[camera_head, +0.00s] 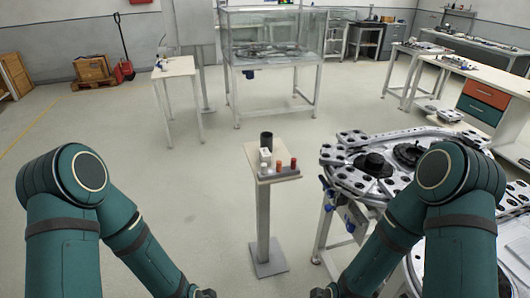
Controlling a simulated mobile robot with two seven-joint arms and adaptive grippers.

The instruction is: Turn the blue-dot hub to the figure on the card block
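A small white block (265,155), which may be the card block, stands on a narrow pedestal table (286,178); any figure on it is too small to read. Two dark round hubs sit on the grey ring track at the right: one nearer (374,162), one farther right (408,153). I cannot make out a blue dot on either. My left gripper (205,293) and my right gripper (321,292) show only as dark parts at the bottom edge, apart from the track and pedestal. Their fingers are out of frame.
A black cup (266,140) and white, orange (278,167) and red (293,163) pegs share the pedestal top. The ring track (345,180) lies partly behind my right arm. A glass-walled case (273,40) stands at the back. Open floor lies left of the pedestal.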

